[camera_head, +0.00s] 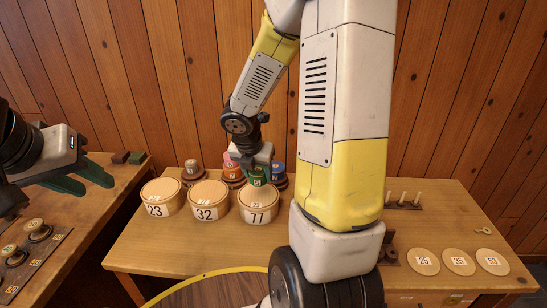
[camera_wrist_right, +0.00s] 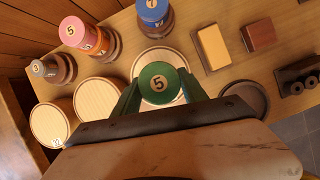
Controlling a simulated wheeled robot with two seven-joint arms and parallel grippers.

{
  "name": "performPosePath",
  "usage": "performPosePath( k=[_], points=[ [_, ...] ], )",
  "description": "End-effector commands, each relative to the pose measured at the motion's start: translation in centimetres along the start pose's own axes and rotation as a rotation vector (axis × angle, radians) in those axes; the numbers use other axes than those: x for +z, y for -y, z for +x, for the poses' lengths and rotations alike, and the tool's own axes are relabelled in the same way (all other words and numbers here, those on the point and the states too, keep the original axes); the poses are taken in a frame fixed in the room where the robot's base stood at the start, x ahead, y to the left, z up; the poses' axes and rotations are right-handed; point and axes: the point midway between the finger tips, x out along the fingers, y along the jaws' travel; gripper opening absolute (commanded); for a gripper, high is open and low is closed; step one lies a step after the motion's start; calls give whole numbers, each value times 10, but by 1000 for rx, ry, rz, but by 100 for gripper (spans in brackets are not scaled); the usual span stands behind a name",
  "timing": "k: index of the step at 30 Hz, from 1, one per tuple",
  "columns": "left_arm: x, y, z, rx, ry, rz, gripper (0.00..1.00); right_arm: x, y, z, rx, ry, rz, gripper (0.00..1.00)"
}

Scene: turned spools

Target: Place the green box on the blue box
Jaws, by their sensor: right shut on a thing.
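My left gripper (camera_head: 97,186) is open and empty at the left.
A pink-orange spool (camera_wrist_right: 90,40) and a grey spool (camera_wrist_right: 50,70) stand nearby. An empty dark round base (camera_wrist_right: 248,98), yellow block (camera_wrist_right: 213,47) and red-brown block (camera_wrist_right: 258,36) lie to the right.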

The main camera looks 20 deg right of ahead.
Motion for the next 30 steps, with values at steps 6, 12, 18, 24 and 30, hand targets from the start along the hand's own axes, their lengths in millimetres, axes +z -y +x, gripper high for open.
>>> performPosePath(
  k=[6,12,18,24,30],
  points=[
    [0,0,0,0,0,-1,36,27,0,17,-2,-1,6,11],
    [0,0,0,0,0,0,36,75,3,43,-2,-1,8,11],
    [0,0,0,0,0,0,36,116,3,64,1,0,4,11],
    [0,0,0,0,0,0,36,133,3,73,0,0,1,11],
    [0,0,0,0,0,0,36,136,4,88,-2,-4,-2,11]
  ],
)
